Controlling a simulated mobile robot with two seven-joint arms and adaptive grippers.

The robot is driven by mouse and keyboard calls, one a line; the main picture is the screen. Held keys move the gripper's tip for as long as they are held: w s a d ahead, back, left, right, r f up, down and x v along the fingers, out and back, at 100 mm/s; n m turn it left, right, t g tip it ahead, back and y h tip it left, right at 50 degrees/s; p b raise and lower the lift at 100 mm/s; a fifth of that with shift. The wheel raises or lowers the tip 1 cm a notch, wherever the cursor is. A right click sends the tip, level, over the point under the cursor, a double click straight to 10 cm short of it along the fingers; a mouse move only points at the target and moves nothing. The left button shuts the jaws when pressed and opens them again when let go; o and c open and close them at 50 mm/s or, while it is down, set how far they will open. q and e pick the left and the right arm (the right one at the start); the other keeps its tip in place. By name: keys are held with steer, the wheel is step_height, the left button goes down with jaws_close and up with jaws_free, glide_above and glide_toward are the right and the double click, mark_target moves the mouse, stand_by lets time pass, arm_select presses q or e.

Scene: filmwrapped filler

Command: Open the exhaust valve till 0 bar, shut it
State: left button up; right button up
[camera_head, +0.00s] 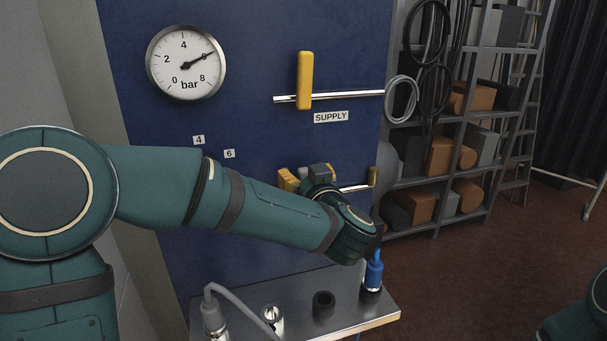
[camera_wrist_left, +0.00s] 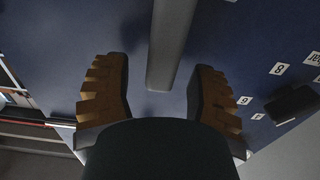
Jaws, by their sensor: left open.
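The round gauge (camera_head: 186,62) at the upper left of the blue panel has its needle near the 6 bar position. My left gripper (camera_head: 306,176) is at the lower pipe (camera_head: 354,188), and my arm and wrist hide most of what is there. In the left wrist view the gripper (camera_wrist_left: 160,62) is open, with a tan ridged finger on each side. A grey bar (camera_wrist_left: 172,40) reaches in from the top between the fingers, with gaps on both sides. I cannot tell for sure whether it is the exhaust valve's handle. My right gripper is out of view.
A yellow upright handle (camera_head: 305,80) stands on the upper pipe, above the SUPPLY label (camera_head: 331,117). A metal shelf (camera_head: 345,318) below my arm holds a blue-topped fitting (camera_head: 373,275) and a black cup (camera_head: 323,304). Storage racks (camera_head: 440,165) stand at the right; the floor beyond is clear.

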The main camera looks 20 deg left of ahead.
arm_select(q)
steer(key=shift+w+a, duration=0.2)
steer(key=shift+w, duration=0.1)
jaws_close()
